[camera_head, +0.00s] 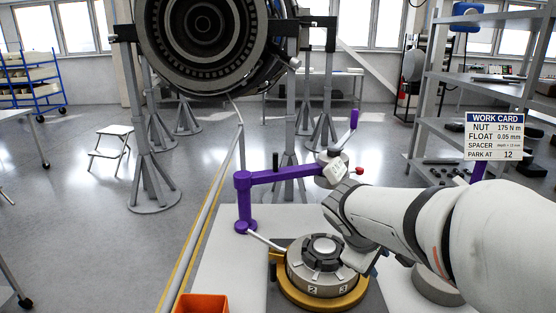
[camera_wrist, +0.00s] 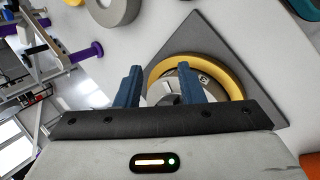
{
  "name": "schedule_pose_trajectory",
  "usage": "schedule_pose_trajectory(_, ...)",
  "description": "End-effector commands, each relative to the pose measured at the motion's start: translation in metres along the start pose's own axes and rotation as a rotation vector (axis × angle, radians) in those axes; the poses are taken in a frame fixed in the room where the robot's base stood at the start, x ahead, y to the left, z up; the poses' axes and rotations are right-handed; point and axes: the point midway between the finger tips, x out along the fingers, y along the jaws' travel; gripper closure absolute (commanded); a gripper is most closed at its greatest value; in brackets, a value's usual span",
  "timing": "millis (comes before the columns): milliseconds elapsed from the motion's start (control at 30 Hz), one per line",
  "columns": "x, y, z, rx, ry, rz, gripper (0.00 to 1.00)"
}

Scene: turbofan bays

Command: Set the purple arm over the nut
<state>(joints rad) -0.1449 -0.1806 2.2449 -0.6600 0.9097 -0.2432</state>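The purple arm (camera_head: 280,177) reaches right from its purple post (camera_head: 243,205) on the bench. Its grey head (camera_head: 332,169) has an upright purple handle (camera_head: 354,119) and a red knob (camera_head: 360,171). In the picture the head appears behind the nut, not over it. The dark slotted nut (camera_head: 321,247) sits on a numbered grey drum in a yellow ring (camera_head: 297,293), which also shows in the wrist view (camera_wrist: 222,68). My gripper (camera_wrist: 160,82) is open, its two blue fingers apart with nothing gripped, pointing toward the drum. In the head view my wrist hides the drum's right side.
An orange bin (camera_head: 203,304) stands at the bench's front left. A grey disc (camera_head: 436,287) lies right of the ring, partly behind my arm. A work card (camera_head: 494,136) stands at the right. The engine (camera_head: 205,40) hangs on stands behind.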

Motion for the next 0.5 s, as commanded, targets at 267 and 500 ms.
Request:
schedule_pose_trajectory(267, 0.003, 0.092, -0.154, -0.792, -0.119, 0.512, 0.65)
schedule_pose_trajectory(500, -0.024, 0.101, -0.306, -1.329, -0.259, 0.954, 0.65)
